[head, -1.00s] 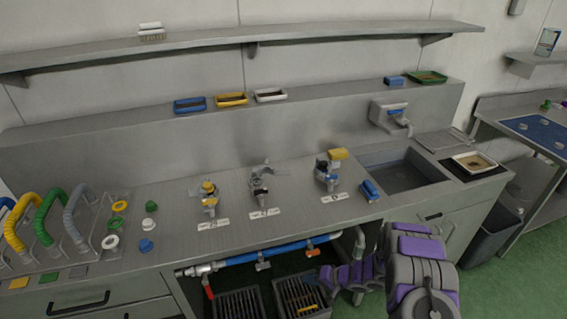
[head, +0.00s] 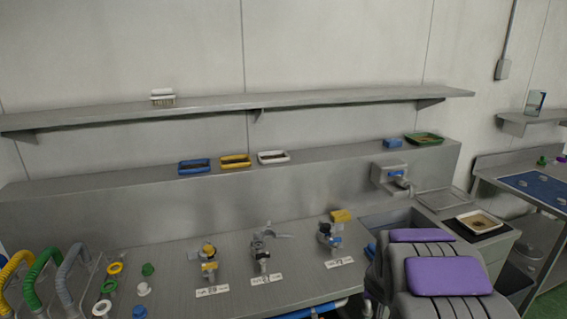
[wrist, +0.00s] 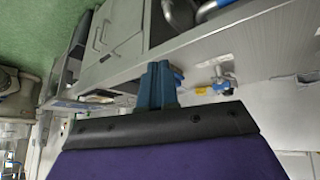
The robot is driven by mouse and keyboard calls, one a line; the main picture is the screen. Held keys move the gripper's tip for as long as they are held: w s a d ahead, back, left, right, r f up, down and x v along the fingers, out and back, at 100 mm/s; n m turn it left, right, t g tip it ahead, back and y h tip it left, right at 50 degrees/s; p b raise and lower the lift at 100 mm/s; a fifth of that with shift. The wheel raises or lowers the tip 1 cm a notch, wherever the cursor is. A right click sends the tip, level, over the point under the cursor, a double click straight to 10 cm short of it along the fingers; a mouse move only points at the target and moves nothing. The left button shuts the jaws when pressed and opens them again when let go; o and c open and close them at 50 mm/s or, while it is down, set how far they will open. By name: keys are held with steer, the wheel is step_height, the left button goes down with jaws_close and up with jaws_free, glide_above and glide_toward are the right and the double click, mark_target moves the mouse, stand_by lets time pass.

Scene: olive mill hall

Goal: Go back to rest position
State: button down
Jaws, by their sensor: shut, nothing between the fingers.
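My gripper (wrist: 158,86) shows in the wrist view as two blue-teal fingers beyond a dark bracket and a purple part of my arm. The fingers are together, with nothing held. They point toward the counter's front edge and appear apart from it. In the head view my arm (head: 445,275), grey with purple pads, stands folded at the lower right, in front of the sink.
The steel counter (head: 175,275) holds three valve fittings (head: 208,262), hoses and coloured caps. The sink (head: 385,220) is partly hidden by my arm. Small trays (head: 272,157) stand on the ledge, a brush (head: 162,97) on the upper shelf. Green floor (wrist: 45,30) is open in the wrist view.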

steer(key=s+a+r+g, duration=0.2)
steer(key=s+r, duration=0.2)
steer(key=s, duration=0.5)
steer(key=s+a+r+g, duration=0.1)
steer(key=s+r, duration=0.2)
steer(key=s, duration=0.5)
steer(key=s+a+r+g, duration=0.2)
steer(key=s+r, duration=0.2)
steer(key=s, duration=0.5)
steer(key=s+a+n+g+y, duration=0.1)
steer(key=s+a, duration=0.3)
steer(key=s, duration=0.4)
steer(key=s+a+r+n+g+y, duration=0.1)
steer(key=s+a+g, duration=0.1)
steer(key=s+a, duration=0.3)
steer(key=s, duration=0.2)
steer(key=shift+s+a+n+y, duration=0.25)
steer(key=shift+s+n+y, duration=0.15)
steer(key=shift+d+r, duration=0.1)
steer(key=shift+d, duration=0.15)
